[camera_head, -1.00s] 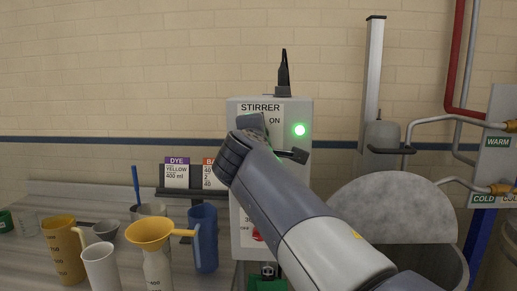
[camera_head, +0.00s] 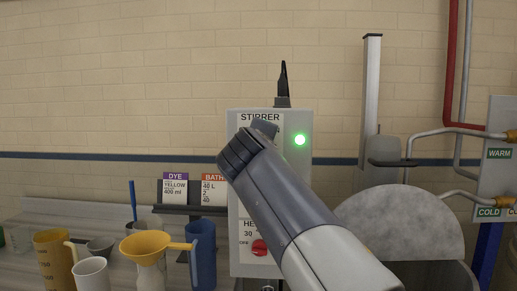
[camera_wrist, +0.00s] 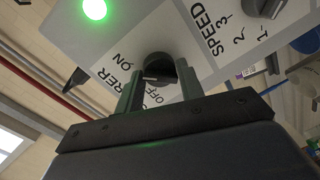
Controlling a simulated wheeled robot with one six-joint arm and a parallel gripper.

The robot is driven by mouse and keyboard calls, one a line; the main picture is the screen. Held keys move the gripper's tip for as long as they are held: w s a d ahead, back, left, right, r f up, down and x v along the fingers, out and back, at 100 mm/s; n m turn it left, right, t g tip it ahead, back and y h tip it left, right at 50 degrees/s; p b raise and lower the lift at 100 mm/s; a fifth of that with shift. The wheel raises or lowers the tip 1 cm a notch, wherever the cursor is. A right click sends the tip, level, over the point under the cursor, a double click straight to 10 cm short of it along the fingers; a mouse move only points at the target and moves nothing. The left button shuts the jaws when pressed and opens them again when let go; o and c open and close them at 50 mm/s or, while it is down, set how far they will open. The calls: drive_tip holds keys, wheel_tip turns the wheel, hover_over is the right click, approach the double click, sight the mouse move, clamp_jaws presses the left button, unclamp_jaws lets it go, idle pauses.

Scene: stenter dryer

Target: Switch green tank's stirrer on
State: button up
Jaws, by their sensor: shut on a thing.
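The stirrer control box (camera_head: 300,165) is light grey and stands against the wall in the head view, with a lit green lamp (camera_head: 300,140) at its upper right. In the wrist view the lamp also glows (camera_wrist: 94,8), near the STIRRER ON/OFF knob (camera_wrist: 158,66). My gripper (camera_wrist: 160,82) has one finger on each side of this dark knob and is shut on it. The knob's exact pointing is hard to read. In the head view my wrist covers the knob and the fingertips. No clearly green tank shows.
The SPEED knob (camera_wrist: 266,6) is beside the gripped knob. A red knob (camera_head: 259,247) sits lower on the box. Left are a blue jug (camera_head: 203,255), a yellow funnel (camera_head: 148,244) and a yellow jug (camera_head: 52,262). Right is a rounded grey metal panel (camera_head: 400,222) and pipes.

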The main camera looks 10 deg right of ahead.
drive_tip(key=shift+r, duration=0.2)
drive_tip(key=o, duration=1)
drive_tip(key=shift+f, duration=0.15)
drive_tip(key=shift+c, duration=0.2)
drive_tip(key=shift+s, duration=0.1)
drive_tip(key=f+b+v, duration=0.1)
drive_tip(key=b+v, duration=0.1)
drive_tip(key=v, duration=0.8)
drive_tip(key=shift+s+r, duration=0.35)
drive_tip(key=shift+r, duration=0.15)
drive_tip(key=shift+w+a, duration=0.1)
drive_tip(key=r+p+x, duration=0.1)
drive_tip(key=p+x, duration=0.1)
drive_tip(key=x, duration=0.8)
drive_tip(key=shift+w+f, duration=0.35)
drive_tip(key=shift+f, duration=0.2)
